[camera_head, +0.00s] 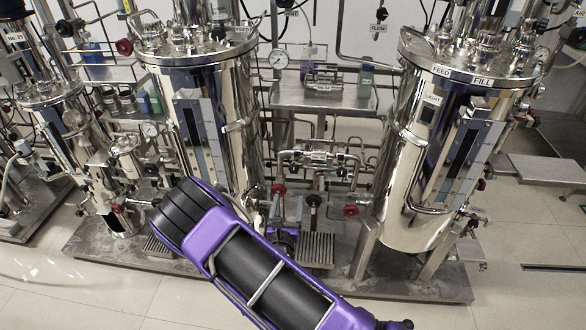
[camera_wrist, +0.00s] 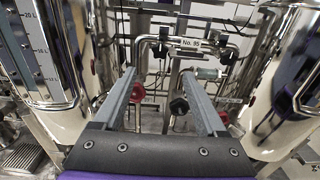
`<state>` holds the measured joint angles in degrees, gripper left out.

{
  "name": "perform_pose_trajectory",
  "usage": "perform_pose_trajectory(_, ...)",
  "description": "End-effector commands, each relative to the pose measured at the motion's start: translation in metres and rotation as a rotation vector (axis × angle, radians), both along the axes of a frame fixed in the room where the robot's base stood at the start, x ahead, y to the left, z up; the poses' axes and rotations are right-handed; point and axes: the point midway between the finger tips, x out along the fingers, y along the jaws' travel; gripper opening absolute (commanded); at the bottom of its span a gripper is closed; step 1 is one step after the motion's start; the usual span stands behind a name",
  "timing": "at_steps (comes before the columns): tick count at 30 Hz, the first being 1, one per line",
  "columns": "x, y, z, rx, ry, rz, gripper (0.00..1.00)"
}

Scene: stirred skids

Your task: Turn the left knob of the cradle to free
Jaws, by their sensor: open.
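No part is clearly marked as the cradle, and no "free" marking is readable. A bent steel pipe assembly labelled No. 95 (camera_wrist: 191,44) stands ahead of my gripper, with a dark knob at its left (camera_wrist: 159,49) and another at its right (camera_wrist: 228,56). The same pipework is low between the tanks in the head view (camera_head: 318,156). My gripper (camera_wrist: 159,75) is open and empty, its two fingers apart and pointing at the lower pipes. I cannot tell that it touches anything. The gripper itself is not visible in the head view.
Below the label are a left red knob (camera_wrist: 137,92), a black knob (camera_wrist: 179,106) and a right red knob (camera_wrist: 224,117). Steel tanks stand left (camera_head: 245,110) and right (camera_head: 395,170). A steel shelf (camera_head: 290,100) is behind. Open floor lies in front.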

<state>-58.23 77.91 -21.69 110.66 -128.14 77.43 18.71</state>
Motion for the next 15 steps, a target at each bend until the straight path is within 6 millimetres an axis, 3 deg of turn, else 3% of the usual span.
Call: perform_pose_trajectory(15,0.112,-0.005,-0.001,0.002,-0.001,-0.003,0.74)
